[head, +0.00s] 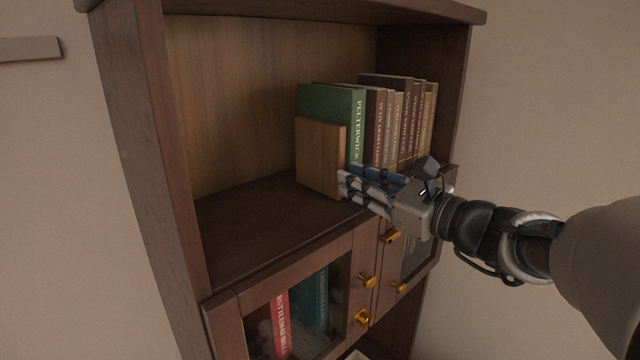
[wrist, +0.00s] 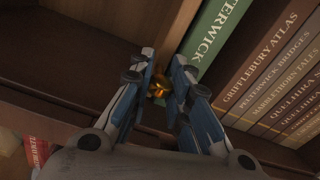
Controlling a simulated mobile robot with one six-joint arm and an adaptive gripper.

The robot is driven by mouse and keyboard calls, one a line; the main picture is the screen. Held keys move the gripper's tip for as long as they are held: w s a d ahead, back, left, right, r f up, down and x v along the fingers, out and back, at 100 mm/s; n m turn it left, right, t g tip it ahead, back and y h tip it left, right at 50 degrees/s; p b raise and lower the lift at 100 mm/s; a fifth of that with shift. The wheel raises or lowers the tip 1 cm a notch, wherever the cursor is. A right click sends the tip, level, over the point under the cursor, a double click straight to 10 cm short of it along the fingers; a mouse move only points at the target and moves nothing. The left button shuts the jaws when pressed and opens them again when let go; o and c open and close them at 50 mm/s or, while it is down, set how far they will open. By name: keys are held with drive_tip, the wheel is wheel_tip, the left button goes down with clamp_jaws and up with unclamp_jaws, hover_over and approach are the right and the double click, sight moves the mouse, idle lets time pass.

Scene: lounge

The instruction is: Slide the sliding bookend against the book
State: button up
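The sliding bookend (head: 318,157) is a plain upright wooden block on the open shelf, just left of the green book (head: 355,122). In the wrist view the bookend (wrist: 150,18) stands close beside the green book (wrist: 213,38); I cannot tell whether they touch. My gripper (head: 342,184) is at the lower front edge of the bookend, reaching in from the right. In the wrist view my gripper (wrist: 163,58) has its fingertips apart, with a narrow gap between them. The bookend's front edge lies just beyond the tips; contact is unclear.
Several brown and tan books (head: 400,125) stand in a row right of the green book. The shelf (head: 245,220) is bare left of the bookend. Below are glass-fronted cabinet doors with gold knobs (head: 366,281) and books inside. The cabinet side wall (head: 150,150) bounds the left.

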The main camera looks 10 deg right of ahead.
drive_tip(key=shift+o, duration=0.6)
drive_tip(key=shift+s+d, duration=0.1)
drive_tip(key=shift+d, duration=0.1)
drive_tip(key=v, duration=1.1)
drive_tip(key=shift+s, duration=0.3)
